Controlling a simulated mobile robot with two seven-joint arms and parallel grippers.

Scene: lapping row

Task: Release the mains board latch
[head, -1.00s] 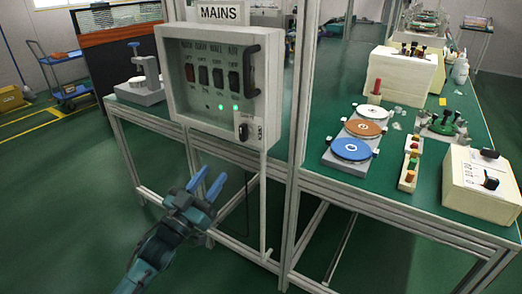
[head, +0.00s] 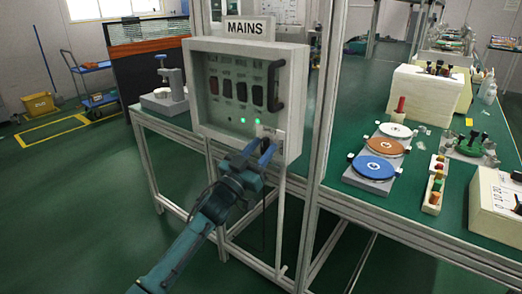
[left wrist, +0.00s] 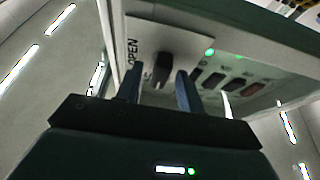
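The mains board (head: 213,120) is a pale box with a clear front, a row of dark switches, two green lights and a black handle at its right side. Its latch, a black knob (left wrist: 163,66), shows in the left wrist view on a pale plate marked OPEN. My left gripper (head: 258,151) is at the lower right corner of the board and hides the knob in the head view. Its blue fingers are apart, one on each side of the knob in the left wrist view. I see no clear contact. My right gripper is not in view.
The board is on a metal frame, with an upright post (head: 318,150) close to its right. The green bench (head: 345,192) at the right carries coloured discs, blocks and boxes. A clamp-like stand (head: 172,88) is on the left. Open floor lies at the left.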

